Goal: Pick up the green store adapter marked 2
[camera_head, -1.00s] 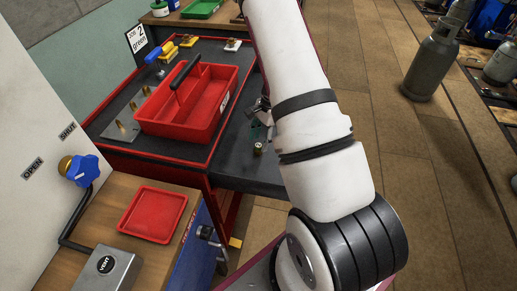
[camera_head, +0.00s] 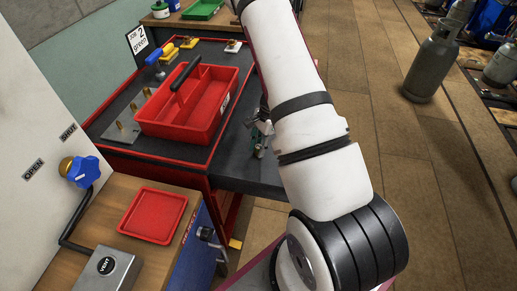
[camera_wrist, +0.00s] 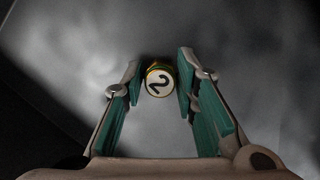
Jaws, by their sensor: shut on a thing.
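The adapter (camera_wrist: 159,83) shows in the wrist view with a round white top marked with a black 2 and a thin yellow-green rim. My gripper (camera_wrist: 160,70) has its teal-padded fingers on either side of it, shut on it near the fingertips. In the head view my gripper (camera_head: 259,147) is low over the dark bench top (camera_head: 235,172), beside the red tray. The adapter is mostly hidden there by the fingers and arm. I cannot tell whether its base still touches the bench.
A red divided tray (camera_head: 205,122) with a black handle stands left of my gripper. A sign (camera_head: 139,42) reading 2 green stands at the back left. A metal plate with brass pegs (camera_head: 123,131) lies left of the tray. The bench's right edge is close to my arm.

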